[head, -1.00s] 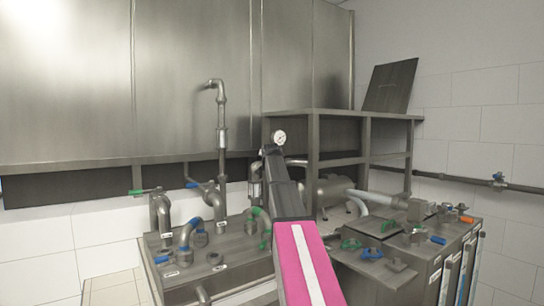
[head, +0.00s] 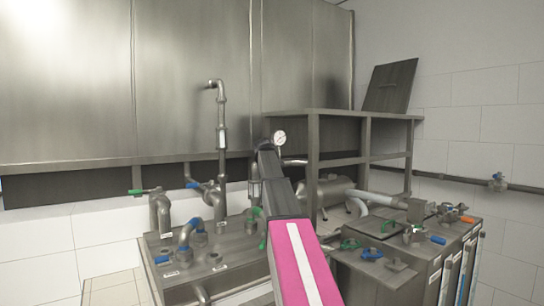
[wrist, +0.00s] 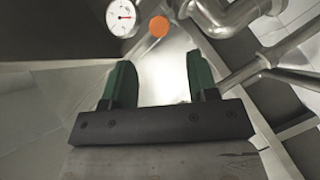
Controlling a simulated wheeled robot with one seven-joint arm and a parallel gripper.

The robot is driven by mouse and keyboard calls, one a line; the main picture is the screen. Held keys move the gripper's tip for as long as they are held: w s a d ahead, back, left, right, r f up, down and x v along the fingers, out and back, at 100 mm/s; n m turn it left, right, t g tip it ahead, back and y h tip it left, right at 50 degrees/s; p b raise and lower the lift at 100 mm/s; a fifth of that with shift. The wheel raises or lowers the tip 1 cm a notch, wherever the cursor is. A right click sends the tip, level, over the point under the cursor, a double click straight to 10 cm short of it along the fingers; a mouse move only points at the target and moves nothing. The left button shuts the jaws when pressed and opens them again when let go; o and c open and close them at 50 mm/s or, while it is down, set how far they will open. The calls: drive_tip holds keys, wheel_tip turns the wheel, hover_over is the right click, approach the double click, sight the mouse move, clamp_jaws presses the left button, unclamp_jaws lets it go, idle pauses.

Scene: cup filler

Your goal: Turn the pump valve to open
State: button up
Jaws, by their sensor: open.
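My gripper (wrist: 160,85) shows in the wrist view with two dark green fingers, spread apart and empty. An orange round piece (wrist: 159,26) lies ahead of the gap between the fingertips, apart from them; I cannot tell if it is the end of the pump valve's handle. A white pressure gauge (wrist: 122,17) is to its left, and steel pipes (wrist: 232,20) are to its right. In the head view the same kind of gauge (head: 280,138) stands just beyond the end of my arm. My arm hides my fingers and the fittings behind it there.
A steel frame shelf (head: 345,113) stands close to the right of my arm. A pipe deck with blue and green handles (head: 190,228) is to the left. A machine with several coloured valves (head: 395,250) is at the right, including an orange handle (head: 467,219).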

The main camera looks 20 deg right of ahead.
drive_tip(key=x, duration=1)
drive_tip(key=shift+w+d, duration=0.1)
drive_tip(key=shift+w, duration=0.2)
clamp_jaws()
